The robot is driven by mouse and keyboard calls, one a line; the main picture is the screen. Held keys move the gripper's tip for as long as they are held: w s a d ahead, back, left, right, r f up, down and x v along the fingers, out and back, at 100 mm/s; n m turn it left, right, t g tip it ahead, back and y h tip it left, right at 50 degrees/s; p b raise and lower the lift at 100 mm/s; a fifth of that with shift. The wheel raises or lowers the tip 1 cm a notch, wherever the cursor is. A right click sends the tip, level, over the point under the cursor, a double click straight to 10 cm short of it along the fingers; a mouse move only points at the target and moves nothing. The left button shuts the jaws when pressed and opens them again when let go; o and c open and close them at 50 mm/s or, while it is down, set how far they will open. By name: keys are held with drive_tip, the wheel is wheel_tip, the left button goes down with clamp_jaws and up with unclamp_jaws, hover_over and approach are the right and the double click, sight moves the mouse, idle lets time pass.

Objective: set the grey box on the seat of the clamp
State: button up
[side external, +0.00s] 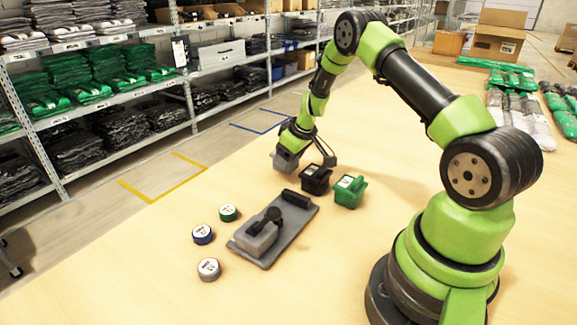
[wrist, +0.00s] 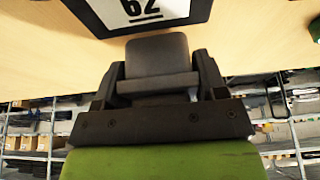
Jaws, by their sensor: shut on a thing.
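My gripper (wrist: 155,85) is shut on the grey box (wrist: 157,55), which sits between its fingers in the wrist view. In the side view my gripper (side external: 290,150) is tilted, with the grey box (side external: 284,161) at its tip, beside the black box. I cannot tell how far the box is above the table. The clamp (side external: 292,232) lies nearer the camera, a flat grey plate with a lighter grey block, a black knob and lever on it, and a black cylinder at its far end. The gripper is apart from the clamp.
A black box (side external: 316,180) and a green box (side external: 349,191) stand right of my gripper. The black box's label, 62, shows in the wrist view (wrist: 142,10). Green (side external: 228,212), blue (side external: 202,234) and grey (side external: 209,269) discs lie left of the clamp. Bagged garments (side external: 520,115) lie far right.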

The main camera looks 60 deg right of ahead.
wheel_tip(320, 180, up, 7)
drive_tip(key=shift+f, duration=0.2)
drive_tip(key=shift+a+r, duration=0.15)
drive_tip(key=shift+r, duration=0.1)
drive_tip(key=shift+s+a+r+n+y, duration=0.1)
drive_tip(key=shift+s+a+n+y, duration=0.15)
drive_tip(key=shift+n, duration=0.25)
drive_tip(key=s+a+f+n+g+y, duration=0.1)
drive_tip(key=s+a+n+g+y, duration=0.1)
drive_tip(key=s+a+n, duration=0.35)
drive_tip(key=s+a+f+n+g+y, duration=0.1)
drive_tip(key=s+a+n+g+y, duration=0.1)
drive_tip(key=a+n, duration=0.65)
drive_tip(key=shift+d+f+n, duration=0.45)
drive_tip(key=shift+f, duration=0.55)
drive_tip(key=shift+d+f+n, duration=0.4)
drive_tip(key=shift+f+n, duration=0.1)
drive_tip(key=shift+f, duration=0.55)
drive_tip(key=shift+d+f+n, duration=0.45)
drive_tip(key=shift+f, duration=0.55)
drive_tip(key=o, duration=1)
